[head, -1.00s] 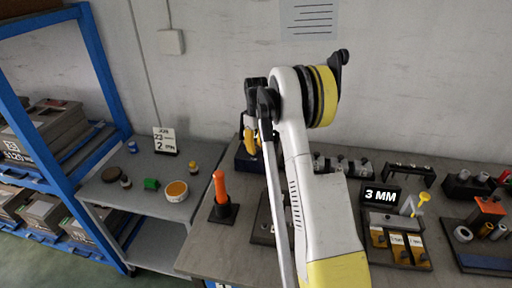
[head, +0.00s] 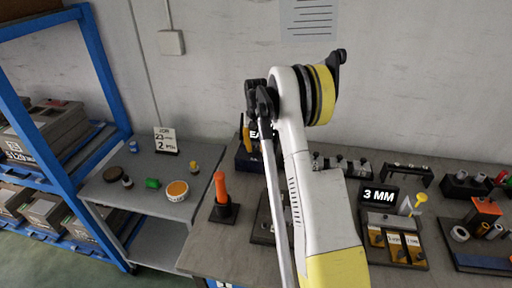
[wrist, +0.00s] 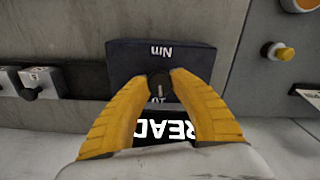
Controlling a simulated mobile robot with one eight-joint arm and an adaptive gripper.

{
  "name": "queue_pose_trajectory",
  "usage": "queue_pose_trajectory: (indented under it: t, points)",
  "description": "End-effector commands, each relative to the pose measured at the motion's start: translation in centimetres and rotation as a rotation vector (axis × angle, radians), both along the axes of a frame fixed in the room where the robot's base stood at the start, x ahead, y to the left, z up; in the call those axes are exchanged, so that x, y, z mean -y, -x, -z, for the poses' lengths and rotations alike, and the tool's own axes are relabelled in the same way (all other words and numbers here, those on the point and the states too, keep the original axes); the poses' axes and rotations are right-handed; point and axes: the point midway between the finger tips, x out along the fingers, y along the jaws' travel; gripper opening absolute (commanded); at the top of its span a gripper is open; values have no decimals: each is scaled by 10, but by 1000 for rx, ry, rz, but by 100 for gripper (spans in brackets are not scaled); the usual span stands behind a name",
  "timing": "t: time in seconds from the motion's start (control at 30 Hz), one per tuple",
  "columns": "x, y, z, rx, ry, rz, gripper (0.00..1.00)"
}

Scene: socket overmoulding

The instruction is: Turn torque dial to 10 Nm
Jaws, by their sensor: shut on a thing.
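The torque dial (wrist: 159,86) is a small dark round knob with a pale mark, on a dark box (wrist: 190,62) marked "Nm", upside down in the wrist view. A "10" shows upside down just below the knob, with the pale mark pointing along the line towards it. My gripper (wrist: 160,78) has its two yellow fingers shut on the dial from both sides. A lit display (wrist: 165,130) shows upside-down letters "READ", partly covered by a finger. In the head view, the box (head: 244,163) is mostly hidden behind my arm.
An orange-handled tool (head: 221,190) stands on the bench left of my arm. A "3 MM" display (head: 379,196) with a tray of parts is to the right. Black racks line the bench's back. A side table (head: 150,207) holds small pots.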

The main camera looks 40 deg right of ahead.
Motion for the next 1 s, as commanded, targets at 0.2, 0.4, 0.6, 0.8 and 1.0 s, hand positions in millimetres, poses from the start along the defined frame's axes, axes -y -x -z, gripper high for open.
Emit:
queue_pose_trajectory:
  t: [0.2, 0.4, 0.6, 0.8, 1.0]
  points:
    - [0, 0, 0, -1, -1, 78, 0]
    - [0, 0, 0, -1, -1, 107, 0]
    - [0, 0, 1, -1, -1, 111, 0]
    - [0, 0, 1, -1, -1, 110, 30]
    - [0, 0, 0, -1, -1, 110, 41]
